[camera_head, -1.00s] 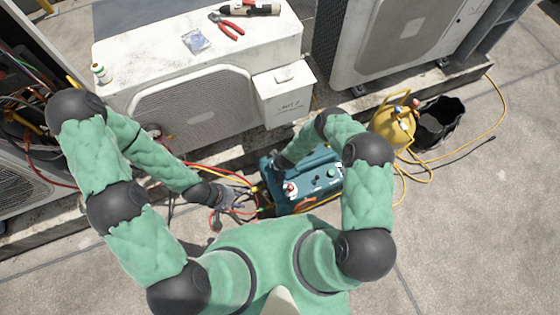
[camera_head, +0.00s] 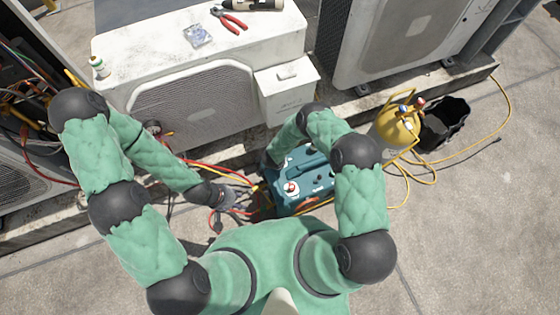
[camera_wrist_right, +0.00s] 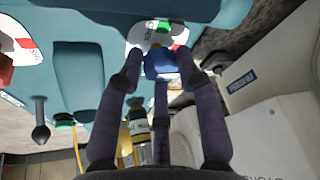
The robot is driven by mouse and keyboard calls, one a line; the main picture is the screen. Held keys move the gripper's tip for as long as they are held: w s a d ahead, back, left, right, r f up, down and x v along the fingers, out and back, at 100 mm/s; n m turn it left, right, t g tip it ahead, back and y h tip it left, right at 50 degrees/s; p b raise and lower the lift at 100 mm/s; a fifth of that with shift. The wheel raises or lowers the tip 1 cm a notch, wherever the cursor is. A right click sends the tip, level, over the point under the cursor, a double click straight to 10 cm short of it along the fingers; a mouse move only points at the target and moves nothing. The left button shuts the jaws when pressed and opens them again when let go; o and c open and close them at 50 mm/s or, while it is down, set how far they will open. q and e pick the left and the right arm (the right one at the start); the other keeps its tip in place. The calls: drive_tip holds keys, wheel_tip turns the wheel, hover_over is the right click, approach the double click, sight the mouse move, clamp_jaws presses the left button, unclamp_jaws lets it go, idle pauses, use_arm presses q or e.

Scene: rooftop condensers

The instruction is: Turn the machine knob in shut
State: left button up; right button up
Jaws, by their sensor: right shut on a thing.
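The teal machine (camera_head: 303,178) stands on the ground in front of my body, with a red knob and other small controls on its top panel. In the right wrist view its teal face (camera_wrist_right: 85,40) fills the upper part. A blue knob (camera_wrist_right: 160,66) sits on it beside a white dial plate with a green mark. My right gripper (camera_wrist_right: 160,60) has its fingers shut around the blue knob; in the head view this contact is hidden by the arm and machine. My left gripper (camera_head: 230,198) is left of the machine near the hoses; its finger opening is unclear.
Red and yellow hoses (camera_head: 215,172) run left of the machine. A white condenser (camera_head: 190,100) stands behind, with red-handled pliers (camera_head: 232,21) on top. A yellow cylinder (camera_head: 398,125) and black bucket (camera_head: 445,122) are at the right. Ground at lower right is clear.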

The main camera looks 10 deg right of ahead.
drive_tip(key=shift+w+r, duration=0.25)
drive_tip(key=shift+w, duration=0.35)
drive_tip(key=o, duration=1.1)
drive_tip(key=shift+s+f, duration=0.1)
drive_tip(key=shift+s, duration=0.2)
drive_tip(key=v, duration=1.2)
drive_tip(key=shift+a, duration=0.1)
